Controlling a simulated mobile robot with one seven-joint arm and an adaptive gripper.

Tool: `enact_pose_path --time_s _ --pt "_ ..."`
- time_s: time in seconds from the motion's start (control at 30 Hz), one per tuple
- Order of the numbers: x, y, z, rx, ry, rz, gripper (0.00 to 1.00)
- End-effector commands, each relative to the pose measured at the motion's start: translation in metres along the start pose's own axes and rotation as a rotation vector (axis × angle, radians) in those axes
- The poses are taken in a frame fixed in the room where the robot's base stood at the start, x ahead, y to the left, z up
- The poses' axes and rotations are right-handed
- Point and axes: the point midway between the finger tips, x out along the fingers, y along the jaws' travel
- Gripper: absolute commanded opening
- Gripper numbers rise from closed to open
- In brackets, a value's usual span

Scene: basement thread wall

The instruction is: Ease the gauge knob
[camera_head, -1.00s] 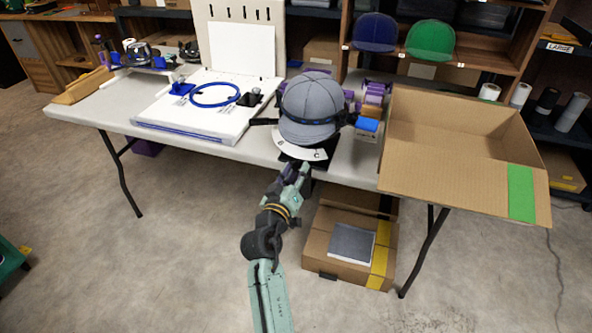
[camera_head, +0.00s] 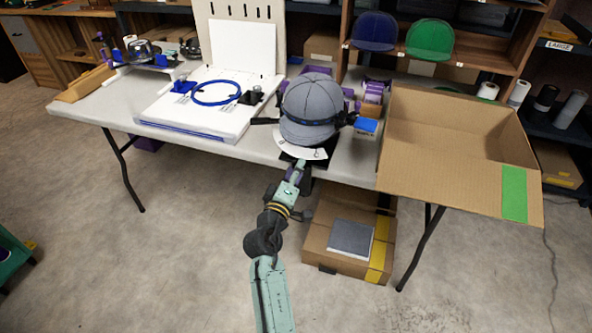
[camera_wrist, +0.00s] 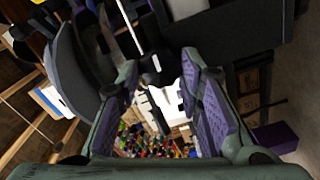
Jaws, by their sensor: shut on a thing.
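A grey cap (camera_head: 311,108) sits on a stand at the front edge of the table, with a blue band around it. Below its brim is a white curved gauge scale (camera_head: 302,152) with dark marks, on a black base. My gripper (camera_head: 299,168) reaches up to the front of this base, just below the scale. In the wrist view my gripper (camera_wrist: 158,82) has its purple-padded fingers on both sides of a small dark part (camera_wrist: 154,108), which seems to be the gauge knob. My gripper is shut on it; the fingers hide most of the knob in the head view.
An open cardboard box (camera_head: 455,178) stands at the table's right end, beside a small blue-topped box (camera_head: 366,127). A white board with a blue ring (camera_head: 216,93) lies to the left. Another carton (camera_head: 322,240) stands on the floor under the table (camera_head: 255,150).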

Motion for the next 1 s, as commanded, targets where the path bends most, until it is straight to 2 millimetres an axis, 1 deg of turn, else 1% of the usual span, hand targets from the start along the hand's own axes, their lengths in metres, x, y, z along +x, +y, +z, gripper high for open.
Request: enact_pose_path --time_s 0.43,0.47,0.73,1.0 --pt "-0.0001 -0.0001 -0.0002 -0.009 0.001 0.0 0.05" --pt "-0.0001 -0.0001 -0.0002 -0.009 0.001 0.0 0.34" --pt "-0.0001 -0.0001 -0.0001 -0.008 0.0 0.0 0.52" --pt "-0.0002 -0.0001 -0.0001 -0.008 0.0 0.0 0.53"
